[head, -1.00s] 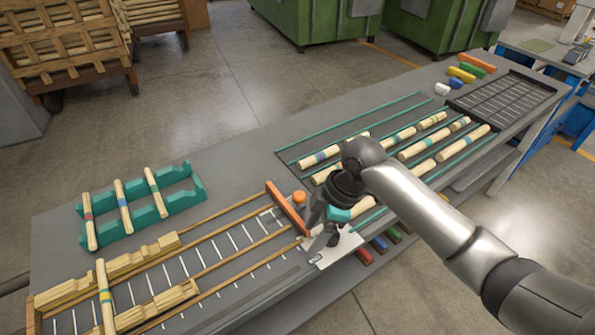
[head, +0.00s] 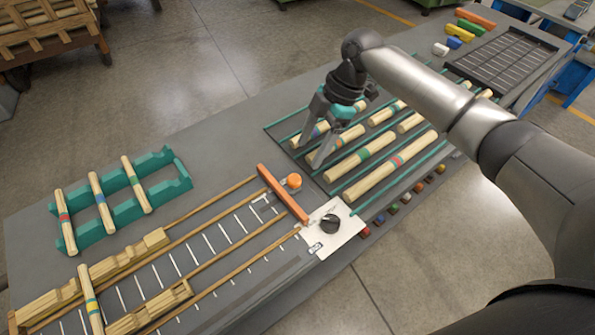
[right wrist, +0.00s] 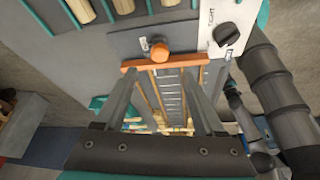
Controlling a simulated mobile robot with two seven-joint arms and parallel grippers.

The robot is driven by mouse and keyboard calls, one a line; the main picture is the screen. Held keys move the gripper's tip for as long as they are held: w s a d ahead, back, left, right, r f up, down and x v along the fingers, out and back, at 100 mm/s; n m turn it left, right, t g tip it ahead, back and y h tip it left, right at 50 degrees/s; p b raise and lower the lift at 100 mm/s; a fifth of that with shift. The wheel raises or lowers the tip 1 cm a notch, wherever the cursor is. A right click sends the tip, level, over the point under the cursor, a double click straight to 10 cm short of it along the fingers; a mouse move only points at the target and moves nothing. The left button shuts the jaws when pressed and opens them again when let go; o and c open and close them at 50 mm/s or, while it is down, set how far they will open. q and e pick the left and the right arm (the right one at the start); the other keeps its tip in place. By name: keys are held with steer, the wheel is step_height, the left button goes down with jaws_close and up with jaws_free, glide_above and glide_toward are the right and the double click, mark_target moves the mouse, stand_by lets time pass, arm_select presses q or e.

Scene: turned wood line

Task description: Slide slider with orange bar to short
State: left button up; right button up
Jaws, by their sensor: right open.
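My right gripper (head: 307,153) is open and empty, above the rods past the bar, apart from bar and knob. Its spread fingers frame the track in the wrist view.
A white plate (head: 345,237) with a black knob (head: 330,223) adjoins the bar's right end. Striped rods lie between green rails (head: 355,175) to the right. A teal rack (head: 120,213) holds several rods. Bare bench (head: 215,150) lies behind the track.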

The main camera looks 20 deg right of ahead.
mark_target(295, 178)
steer(key=x, duration=0.8)
steer(key=shift+f+b, duration=0.25)
steer(key=shift+b, duration=0.15)
jaws_close()
steer(key=shift+a, duration=0.1)
stand_by(0.8)
